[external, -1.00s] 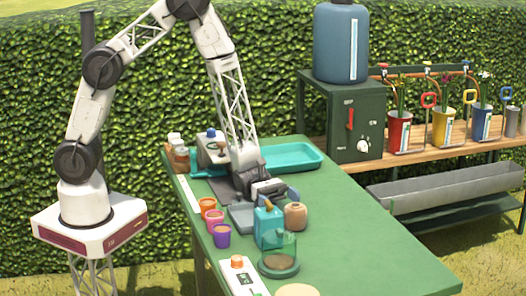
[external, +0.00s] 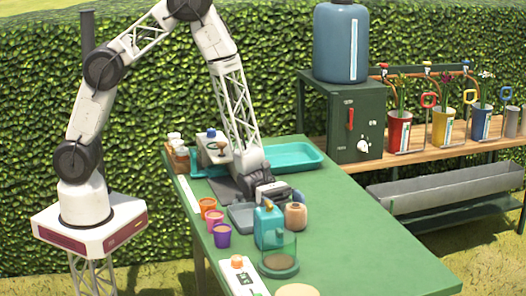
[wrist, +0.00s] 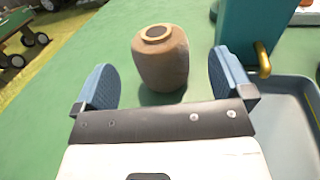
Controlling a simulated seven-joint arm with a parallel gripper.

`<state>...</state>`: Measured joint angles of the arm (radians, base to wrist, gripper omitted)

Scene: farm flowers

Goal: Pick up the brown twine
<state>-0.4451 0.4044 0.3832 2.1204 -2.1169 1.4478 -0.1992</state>
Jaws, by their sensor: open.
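The brown twine (external: 296,216) is a rounded tan-brown spool standing upright on the green table, just right of the teal watering can (external: 269,228). In the wrist view the twine (wrist: 160,60) shows its round top with a dark centre. My gripper (external: 277,191) is low over the table, close behind the twine. In the wrist view its two blue fingers (wrist: 164,82) are wide apart and empty, and the twine stands ahead of them, roughly centred in the gap. Whether its far side touches anything is hidden.
The watering can also shows in the wrist view (wrist: 258,35), close beside the right finger. A grey tray (external: 241,217) lies left of it. Glass-covered round dish (external: 279,263) stands in front. Small coloured pots (external: 215,219) are at left. The table's right side is clear.

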